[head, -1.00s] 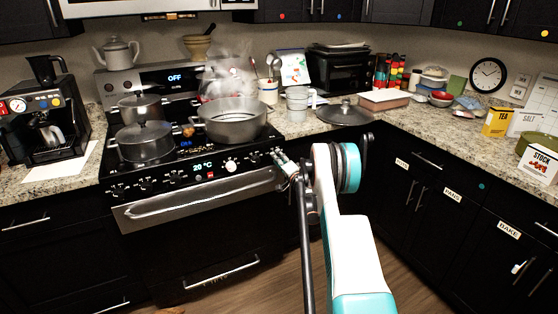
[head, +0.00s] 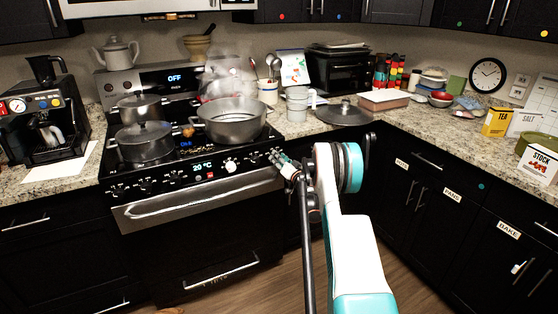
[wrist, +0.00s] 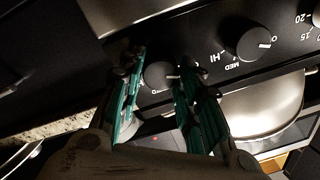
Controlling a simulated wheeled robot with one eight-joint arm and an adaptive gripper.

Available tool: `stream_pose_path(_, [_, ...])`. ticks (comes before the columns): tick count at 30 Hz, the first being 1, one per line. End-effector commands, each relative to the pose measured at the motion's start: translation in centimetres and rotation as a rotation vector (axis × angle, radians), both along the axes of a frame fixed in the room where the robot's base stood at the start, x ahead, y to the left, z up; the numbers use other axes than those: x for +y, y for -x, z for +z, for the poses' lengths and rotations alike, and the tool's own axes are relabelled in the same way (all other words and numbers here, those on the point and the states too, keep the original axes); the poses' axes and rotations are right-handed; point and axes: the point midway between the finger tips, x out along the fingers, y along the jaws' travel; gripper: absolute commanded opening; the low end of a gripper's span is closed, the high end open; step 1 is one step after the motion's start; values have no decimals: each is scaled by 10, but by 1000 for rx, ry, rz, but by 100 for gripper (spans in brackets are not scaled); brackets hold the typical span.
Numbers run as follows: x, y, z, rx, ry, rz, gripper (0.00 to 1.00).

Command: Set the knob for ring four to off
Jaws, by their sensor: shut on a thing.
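My gripper (head: 281,160) is at the right end of the stove's front panel (head: 158,186) in the head view. In the wrist view its two teal-padded fingers (wrist: 160,92) stand on either side of a round dark knob (wrist: 158,72) and are shut on it. A white mark shows at the knob's right edge. The fingers hide much of the scale around it, so its exact setting cannot be told. A neighbouring dark knob (wrist: 248,40) with a white mark stands apart to the right, with HI and MED lettering near it. The ring number of the held knob cannot be read.
The oven handle (head: 200,197) runs below the panel, close to my gripper. A wide steaming pot (head: 231,122) and a lidded pot (head: 145,146) stand on the cooktop. A lid (head: 344,113) lies on the counter at right. The floor before the stove is clear.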

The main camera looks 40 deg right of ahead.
Motion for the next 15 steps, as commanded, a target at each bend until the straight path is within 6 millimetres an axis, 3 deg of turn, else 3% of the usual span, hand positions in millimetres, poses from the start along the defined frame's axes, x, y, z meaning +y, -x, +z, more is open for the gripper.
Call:
stream_pose_path(12, [0, 0, -1, 2, 7, 0, 8])
stream_pose_path(13, [0, 0, -1, 2, 7, 0, 37])
stream_pose_path(15, [0, 0, 0, 1, 6, 0, 53])
